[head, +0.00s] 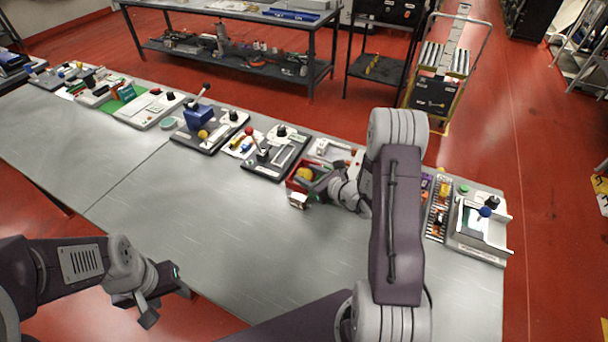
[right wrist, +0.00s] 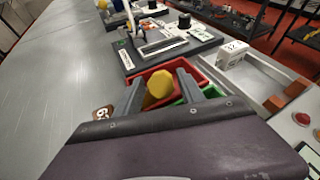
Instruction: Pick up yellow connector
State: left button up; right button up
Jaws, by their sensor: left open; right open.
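A yellow rounded piece, which looks like the yellow connector (right wrist: 159,86), lies in a red bin (right wrist: 195,67). It also shows in the head view (head: 305,173), in the red bin just left of my right gripper (head: 318,184). In the right wrist view the two fingers of my right gripper (right wrist: 161,92) are open, one on each side of the yellow piece. Whether they touch it cannot be told. Its lower part is hidden. My left gripper (head: 165,298) is open and empty, at the front edge of the table, far from the bin.
A green bin (right wrist: 190,94) adjoins the red one. A small white block (head: 298,200) is at the bin's near side. Black-based stations (head: 277,153) stand left along the far table edge, and more devices (head: 478,230) on the right. The grey table (head: 200,220) is clear in front.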

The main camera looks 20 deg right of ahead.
jog(key=shift+w+f, duration=0.1)
jog(key=shift+w, duration=0.1)
jog(key=shift+s+a, duration=0.1)
jog(key=shift+s, duration=0.05)
grip_shut()
jog(key=r, duration=0.2)
jog(key=w+r, duration=0.1)
jog(key=r, duration=0.1)
jog(key=shift+w+r, duration=0.1)
jog(key=shift+r, duration=0.3)
jog(key=w+r, duration=0.6)
jog(key=w, duration=0.4)
jog(key=shift+w+a+r+b, duration=0.2)
jog(key=shift+w+a+b, duration=0.15)
jog(key=shift+a, duration=0.1)
